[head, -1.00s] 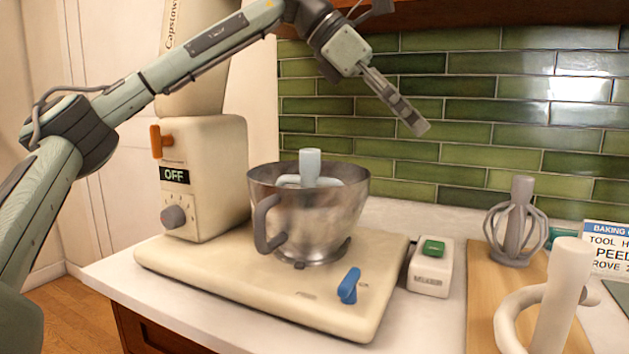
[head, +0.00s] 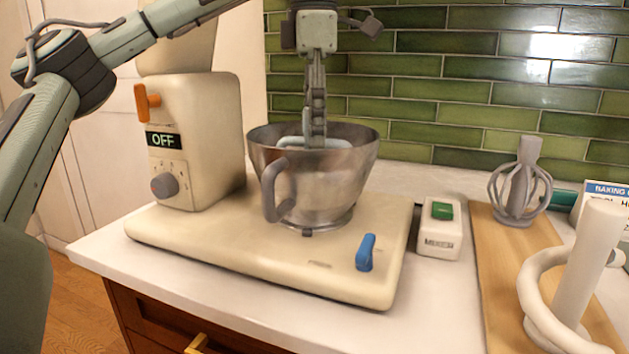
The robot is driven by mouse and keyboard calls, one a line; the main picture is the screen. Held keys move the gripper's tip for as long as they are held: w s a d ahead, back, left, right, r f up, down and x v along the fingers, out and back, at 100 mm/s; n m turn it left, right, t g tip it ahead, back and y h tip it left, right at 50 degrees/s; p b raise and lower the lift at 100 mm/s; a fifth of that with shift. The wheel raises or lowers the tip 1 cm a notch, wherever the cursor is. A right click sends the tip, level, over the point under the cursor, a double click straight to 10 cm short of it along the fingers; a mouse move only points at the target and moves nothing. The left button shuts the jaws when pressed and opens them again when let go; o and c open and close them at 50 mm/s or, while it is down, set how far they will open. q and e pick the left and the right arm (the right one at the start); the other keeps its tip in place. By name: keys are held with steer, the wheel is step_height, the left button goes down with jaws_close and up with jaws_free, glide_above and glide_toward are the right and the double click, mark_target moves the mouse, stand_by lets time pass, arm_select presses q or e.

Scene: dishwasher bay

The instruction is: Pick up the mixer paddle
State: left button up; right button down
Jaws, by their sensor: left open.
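The mixer paddle (head: 337,143) is pale blue-grey and sits in the steel mixing bowl (head: 325,187). Only the upper edges of its frame show above the bowl's rim; its lower part is inside the bowl, out of sight. My left gripper (head: 314,138) points straight down over the bowl, with its fingers at the paddle's shaft. The fingers hide the shaft, and I see them edge-on. The gripper is open. I cannot tell whether the fingers touch the paddle. My right gripper is not in view.
The cream mixer (head: 212,130), marked OFF, stands left of the bowl, with a blue lever (head: 365,253) on its base. A switch box (head: 440,228) is to the right. A grey whisk (head: 519,185) and a cream spiral hook (head: 578,275) stand on a wooden board (head: 500,262).

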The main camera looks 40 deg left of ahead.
arm_select(q)
step_height(320, 180, down, 2)
jaws_close()
stand_by(0.5)
steer(key=shift+r, duration=0.1)
